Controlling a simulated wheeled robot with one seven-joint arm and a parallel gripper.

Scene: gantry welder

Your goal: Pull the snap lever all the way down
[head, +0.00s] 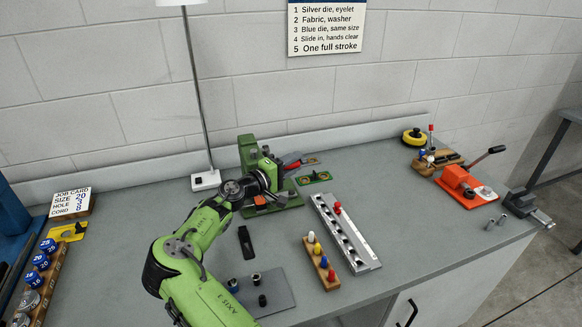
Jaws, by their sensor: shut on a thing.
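A green press (246,150) stands at the back of the bench, left of centre. The wrist and the small size hide the fingertips and the exact contact. My green arm covers part of the press and its base.
A silver rail (347,240) with holes and a wooden rack of coloured pegs (320,262) lie right of the arm. An orange lever press (467,188) stands far right. A lamp base (205,180) stands close behind the arm.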

